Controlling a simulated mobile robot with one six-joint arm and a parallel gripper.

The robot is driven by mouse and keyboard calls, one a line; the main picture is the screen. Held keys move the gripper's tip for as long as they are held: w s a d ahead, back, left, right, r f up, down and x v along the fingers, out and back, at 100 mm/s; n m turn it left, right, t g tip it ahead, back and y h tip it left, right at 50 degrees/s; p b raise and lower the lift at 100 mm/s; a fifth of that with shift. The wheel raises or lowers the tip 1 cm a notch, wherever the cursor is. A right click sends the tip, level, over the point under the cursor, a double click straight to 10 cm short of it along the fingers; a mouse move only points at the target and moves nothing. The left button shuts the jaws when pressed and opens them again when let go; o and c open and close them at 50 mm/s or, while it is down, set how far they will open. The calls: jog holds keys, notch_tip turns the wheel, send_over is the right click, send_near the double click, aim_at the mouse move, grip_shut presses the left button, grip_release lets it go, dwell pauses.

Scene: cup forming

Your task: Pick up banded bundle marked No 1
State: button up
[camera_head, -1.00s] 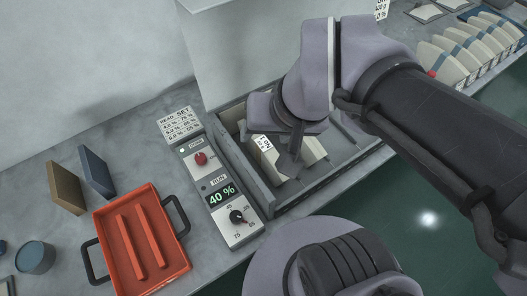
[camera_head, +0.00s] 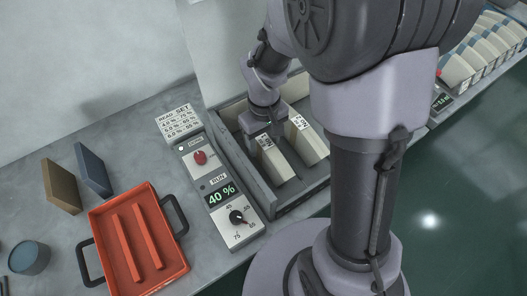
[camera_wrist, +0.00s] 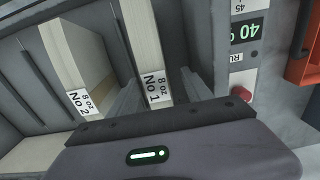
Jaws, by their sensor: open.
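The banded bundle marked No 1 (camera_head: 277,163) is a cream block with a white label, in the left part of the grey bin. In the wrist view the No 1 bundle (camera_wrist: 138,42) shows its label "8 oz No 1" close to my gripper. The bundle marked No 2 (camera_wrist: 72,50) lies beside it; it is the right-hand one (camera_head: 310,143) in the head view. My gripper (camera_head: 263,133) is open at the labelled end of No 1. In the wrist view its fingers (camera_wrist: 158,98) appear on either side of No 1; contact cannot be told.
The grey bin's wall (camera_head: 229,163) runs beside No 1. Left of it is a control panel (camera_head: 237,232) with a red knob and a 40 % display. An orange tray (camera_head: 113,222) with black handles and two upright blocks (camera_head: 94,168) stand further left. More bundles (camera_head: 480,55) are at far right.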

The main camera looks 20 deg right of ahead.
jog(key=f+b, duration=0.1)
jog(key=f, duration=0.1)
jog(key=f+b, duration=0.1)
jog(key=f, duration=0.1)
jog(key=f+b, duration=0.1)
jog(key=shift+w+d+f, duration=0.25)
jog(key=shift+w+f, duration=0.15)
jog(key=shift+r, duration=0.15)
jog(key=shift+c, duration=0.7)
grip_shut()
